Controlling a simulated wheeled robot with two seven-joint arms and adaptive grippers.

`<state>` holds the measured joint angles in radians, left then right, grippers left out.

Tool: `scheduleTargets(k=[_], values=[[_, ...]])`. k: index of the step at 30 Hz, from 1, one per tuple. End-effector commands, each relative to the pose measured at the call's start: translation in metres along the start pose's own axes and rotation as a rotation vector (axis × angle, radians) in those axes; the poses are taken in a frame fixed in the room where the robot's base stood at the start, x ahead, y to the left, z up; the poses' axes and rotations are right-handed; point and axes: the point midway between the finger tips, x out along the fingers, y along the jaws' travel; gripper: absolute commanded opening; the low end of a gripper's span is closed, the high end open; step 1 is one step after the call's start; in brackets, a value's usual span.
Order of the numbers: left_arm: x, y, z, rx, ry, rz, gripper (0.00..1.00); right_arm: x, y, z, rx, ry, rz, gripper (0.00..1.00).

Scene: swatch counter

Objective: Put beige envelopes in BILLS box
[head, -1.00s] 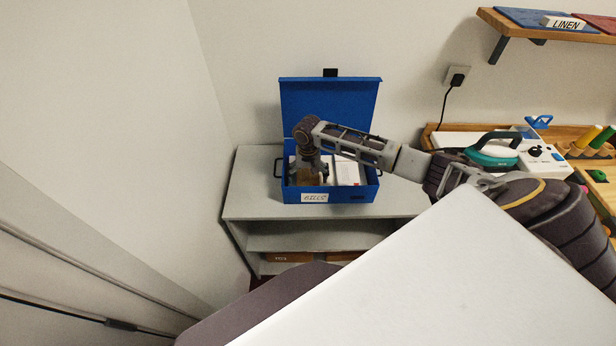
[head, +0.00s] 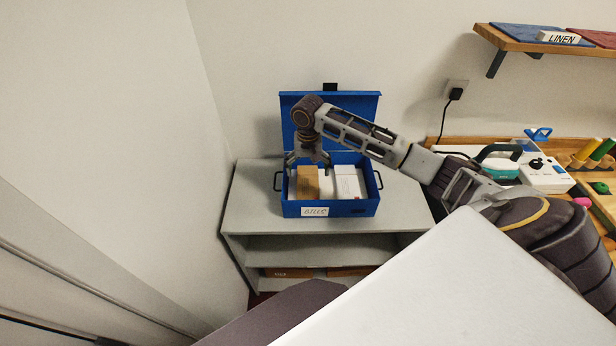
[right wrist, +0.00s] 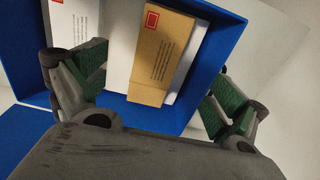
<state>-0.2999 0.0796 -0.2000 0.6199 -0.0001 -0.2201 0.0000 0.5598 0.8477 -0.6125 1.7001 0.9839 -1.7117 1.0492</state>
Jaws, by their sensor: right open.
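The blue BILLS box (head: 345,209) stands on a grey shelf unit with its lid open. A beige envelope (head: 308,184) lies inside at the left, beside white envelopes (head: 346,182). In the right wrist view the beige envelope (right wrist: 161,55) shows a red stamp and printed lines and lies on a white one. My right gripper (head: 306,160) is above the left part of the box, pointing down, open and empty. In the right wrist view its fingers (right wrist: 160,90) are spread wide on either side of the beige envelope, apart from it. My left gripper is out of view.
The grey shelf unit (head: 250,210) has bare room left of the box, and brown boxes (head: 287,272) on a lower shelf. A wooden counter with an iron (head: 498,165) is at the right. A wall shelf (head: 530,44) hangs above.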

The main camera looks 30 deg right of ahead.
Motion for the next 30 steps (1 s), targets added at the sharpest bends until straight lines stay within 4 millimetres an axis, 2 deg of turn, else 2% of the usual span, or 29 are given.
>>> scheduleTargets(k=[6, 30], values=[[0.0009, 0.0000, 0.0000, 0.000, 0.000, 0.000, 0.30, -0.0097, -0.0001, -0.0001, 0.000, 0.001, 0.000, 0.97], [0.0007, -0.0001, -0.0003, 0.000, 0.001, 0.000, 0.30, -0.0094, -0.0001, 0.0001, 0.000, 0.000, 0.000, 0.97]])
